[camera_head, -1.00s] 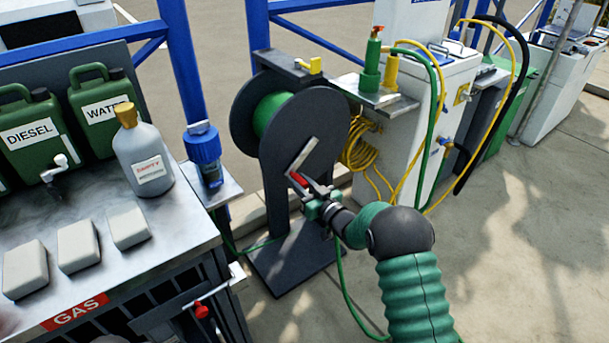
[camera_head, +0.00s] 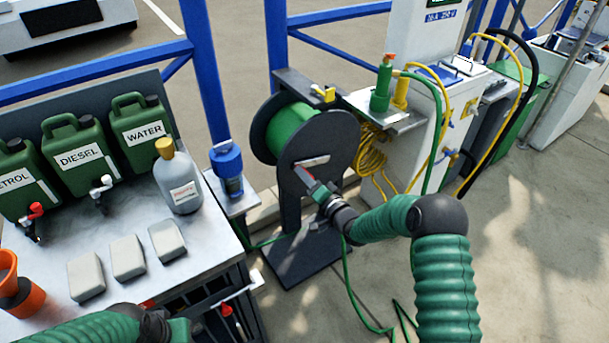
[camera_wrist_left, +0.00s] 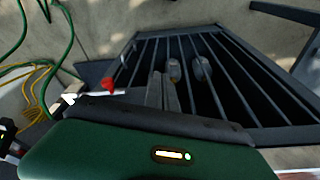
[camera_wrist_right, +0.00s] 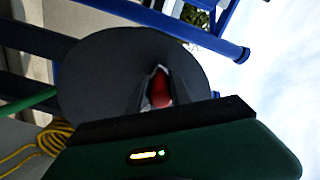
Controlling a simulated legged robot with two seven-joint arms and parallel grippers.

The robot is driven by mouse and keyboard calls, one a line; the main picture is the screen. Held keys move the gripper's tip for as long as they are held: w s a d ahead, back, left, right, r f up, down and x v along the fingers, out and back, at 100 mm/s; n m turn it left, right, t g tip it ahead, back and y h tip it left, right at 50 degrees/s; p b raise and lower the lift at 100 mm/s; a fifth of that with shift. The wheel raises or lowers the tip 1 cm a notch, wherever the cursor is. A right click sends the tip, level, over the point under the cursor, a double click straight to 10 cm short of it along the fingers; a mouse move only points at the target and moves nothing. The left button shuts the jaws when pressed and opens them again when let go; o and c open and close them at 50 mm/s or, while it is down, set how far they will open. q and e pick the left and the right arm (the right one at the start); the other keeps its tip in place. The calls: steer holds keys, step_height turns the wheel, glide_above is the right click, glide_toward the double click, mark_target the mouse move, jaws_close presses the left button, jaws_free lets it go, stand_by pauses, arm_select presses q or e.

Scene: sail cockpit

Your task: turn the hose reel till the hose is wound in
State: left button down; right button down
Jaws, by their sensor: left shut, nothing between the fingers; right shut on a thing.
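The hose reel (camera_head: 318,138) is a dark round-flanged drum on a stand, with green hose (camera_head: 292,128) on it. A crank with a red handle sits on its near face. My right gripper (camera_head: 318,190) is at the crank, shut on the red handle (camera_wrist_right: 160,92), which shows between the fingers in the right wrist view. A length of green hose (camera_head: 352,290) lies on the ground beside the stand. My left gripper (camera_wrist_left: 165,92) is shut and empty above a dark barred rack. In the head view only part of my left arm shows, at the bottom left.
A metal counter (camera_head: 215,225) at left carries green fuel cans (camera_head: 82,158), a grey bottle (camera_head: 178,182) and pale blocks (camera_head: 128,257). A white cabinet (camera_head: 440,110) with yellow hoses is behind. Ground at right is clear.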

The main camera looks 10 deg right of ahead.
mark_target(313, 159)
steer(key=w+d+r+m+p, duration=0.2)
steer(key=d+r+m+p, duration=0.4)
steer(key=m, duration=0.3)
steer(key=shift+r, duration=0.8)
steer(key=shift+d, duration=0.1)
steer(key=c, duration=1.2)
jaws_free()
steer(key=shift+w, duration=0.1)
steer(key=shift+o, duration=0.2)
